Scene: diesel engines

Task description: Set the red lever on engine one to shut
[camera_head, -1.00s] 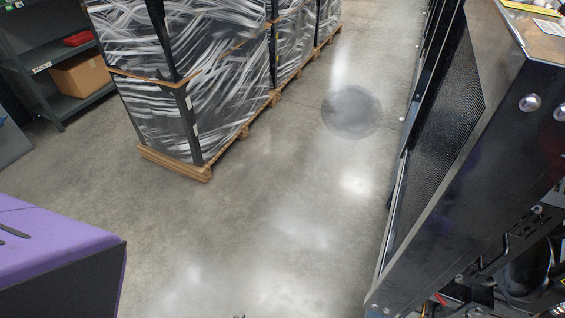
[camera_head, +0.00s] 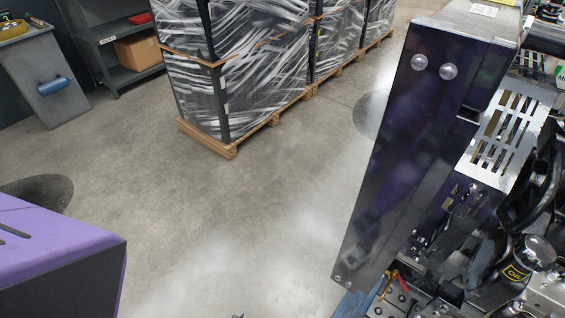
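A diesel engine (camera_head: 500,255) with a dark end panel (camera_head: 415,150) fills the right side of the head view. Low on it, just right of the panel's bottom edge, a small red handle-like piece (camera_head: 401,281) shows beside an orange one. It is too small to tell for certain that it is the red lever or how it is set. No engine number is readable. Neither of my grippers is in view.
Wrapped pallets (camera_head: 240,90) stand at the back, left of the engine. A shelf with a cardboard box (camera_head: 138,50) and a grey cabinet (camera_head: 50,80) stand at the far left. The concrete floor (camera_head: 235,210) between is clear. The purple part at lower left is mine.

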